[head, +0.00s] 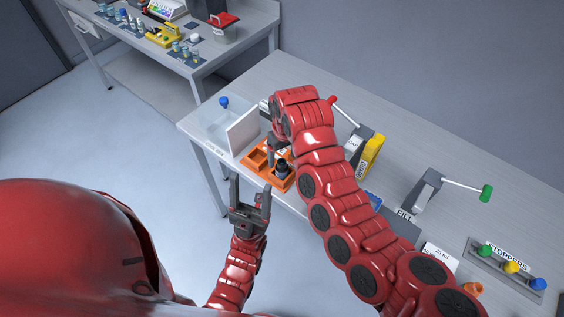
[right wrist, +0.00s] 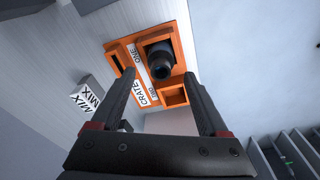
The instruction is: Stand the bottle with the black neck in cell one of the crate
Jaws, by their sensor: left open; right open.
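The orange crate (head: 248,163) sits near the table's front edge, partly hidden by my right arm in the head view. In the right wrist view the crate (right wrist: 184,38) shows the labels "CRATE" and "ONE". The bottle with the black neck (right wrist: 161,63) stands in the cell beside the label "ONE"; it also shows in the head view (head: 283,169). My right gripper (right wrist: 160,76) is open above the crate, its fingertips on either side of the bottle and apart from it. My left gripper (head: 251,186) is open and empty in front of the table edge.
A yellow device (head: 373,154) and a green-handled lever (head: 486,193) stand to the right. A stopper rack (head: 505,266) is at far right. A second table (head: 190,62) stands at the back left.

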